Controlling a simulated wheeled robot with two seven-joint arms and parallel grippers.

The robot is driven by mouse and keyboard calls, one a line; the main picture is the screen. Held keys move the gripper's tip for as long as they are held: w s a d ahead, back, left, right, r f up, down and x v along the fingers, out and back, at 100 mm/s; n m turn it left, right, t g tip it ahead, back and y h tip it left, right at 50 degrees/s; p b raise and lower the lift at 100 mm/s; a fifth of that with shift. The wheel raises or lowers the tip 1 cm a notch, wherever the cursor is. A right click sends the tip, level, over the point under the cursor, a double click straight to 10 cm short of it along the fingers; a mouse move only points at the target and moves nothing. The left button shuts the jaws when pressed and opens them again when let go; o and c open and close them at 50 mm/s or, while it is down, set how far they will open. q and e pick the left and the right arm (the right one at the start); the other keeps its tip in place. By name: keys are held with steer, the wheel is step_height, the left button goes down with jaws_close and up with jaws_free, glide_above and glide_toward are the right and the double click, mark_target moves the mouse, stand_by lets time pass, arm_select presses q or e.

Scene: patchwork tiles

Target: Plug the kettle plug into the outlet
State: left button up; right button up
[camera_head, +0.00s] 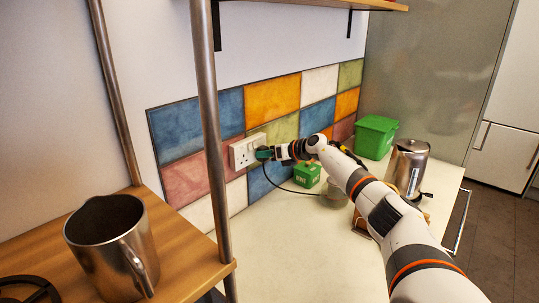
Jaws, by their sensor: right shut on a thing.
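The white outlet (242,151) is on the colourful tiled wall above the counter. My right gripper (269,153) is at the right side of the outlet, shut on the dark green kettle plug (262,154). The plug is right up against the outlet's right part in the picture; I cannot tell whether its pins are inside. A black cord (277,184) hangs from the plug and runs along the counter. My left gripper is not in view.
A green bin (376,135) and a small green box (306,174) stand on the pale counter (300,245). A metal pole (209,120) rises in front at the left. A metal jug (110,243) stands on a wooden shelf. The front counter is clear.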

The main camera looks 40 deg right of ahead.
steer(key=shift+r, duration=0.15)
steer(key=o, duration=1.2)
steer(key=shift+w+a, duration=0.1)
steer(key=shift+w, duration=0.15)
steer(key=shift+c, duration=0.2)
steer(key=shift+s, duration=0.15)
steer(key=b+v, duration=0.4)
steer(key=v, duration=0.7)
steer(key=shift+s+b, duration=0.35)
steer(key=shift+b, duration=0.05)
steer(key=shift+r, duration=0.15)
